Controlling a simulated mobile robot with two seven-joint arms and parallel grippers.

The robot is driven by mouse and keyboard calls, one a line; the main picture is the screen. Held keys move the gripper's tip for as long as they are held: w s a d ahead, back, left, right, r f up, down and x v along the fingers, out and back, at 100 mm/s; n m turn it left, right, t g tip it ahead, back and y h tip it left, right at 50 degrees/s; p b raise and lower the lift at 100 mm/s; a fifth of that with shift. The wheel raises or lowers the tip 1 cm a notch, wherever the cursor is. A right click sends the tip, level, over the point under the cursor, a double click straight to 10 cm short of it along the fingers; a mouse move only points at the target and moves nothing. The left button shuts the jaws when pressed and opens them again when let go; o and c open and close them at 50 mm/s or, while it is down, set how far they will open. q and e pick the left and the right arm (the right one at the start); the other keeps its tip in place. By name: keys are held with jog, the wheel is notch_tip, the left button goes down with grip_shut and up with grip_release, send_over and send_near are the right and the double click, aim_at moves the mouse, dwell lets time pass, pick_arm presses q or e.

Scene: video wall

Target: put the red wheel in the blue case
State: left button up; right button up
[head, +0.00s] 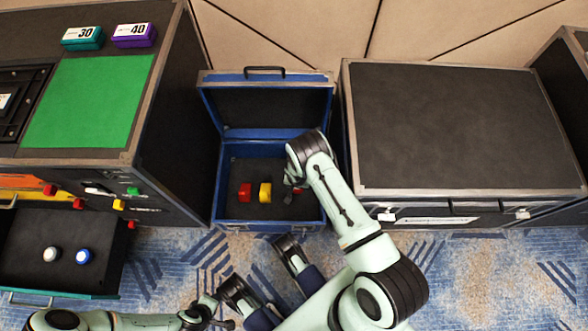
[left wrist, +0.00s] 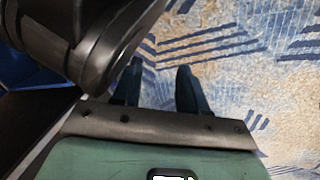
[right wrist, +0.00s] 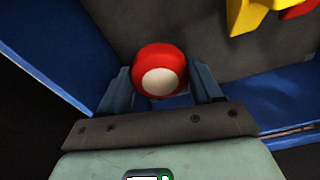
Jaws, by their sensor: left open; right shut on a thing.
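The blue case (head: 212,105) stands open on the floor in the head view, its lid tilted back. My right gripper (head: 291,194) reaches into its right part. The right wrist view shows this gripper (right wrist: 161,85) shut on the red wheel (right wrist: 172,62), which has a white centre, with a finger on each side. The case's blue wall (right wrist: 60,60) shows around it. I cannot tell whether the wheel touches the case floor. My left gripper is low at the bottom left in the head view; in the left wrist view it (left wrist: 158,85) is open and empty above the carpet.
A red block (head: 244,192) and a yellow block (head: 265,192) are in the case, left of my right gripper. A white wheel (head: 51,254) and a blue wheel (head: 83,256) lie in an open drawer. A closed black case (head: 460,125) stands close on the right.

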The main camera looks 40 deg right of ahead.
jog(key=b, duration=0.2)
send_over(297, 196)
notch_tip(297, 196, down, 5)
jog(key=shift+f, duration=0.2)
notch_tip(297, 196, down, 4)
jog(key=shift+r+b, duration=0.1)
jog(key=shift+b, duration=0.55)
jog(key=shift+f, duration=0.45)
pick_arm(q)
jog(key=s+a+f+g, duration=0.1)
jog(key=s+f, duration=0.3)
jog(key=s, duration=0.4)
jog(key=shift+f+n+g, duration=0.3)
jog(key=shift+f+g, duration=0.05)
jog(key=shift+g, duration=0.55)
pick_arm(e)
jog(key=shift+f, duration=0.15)
jog(key=o, duration=1.1)
pick_arm(q)
jog(key=shift+w, duration=0.1)
pick_arm(e)
jog(key=shift+o, duration=0.2)
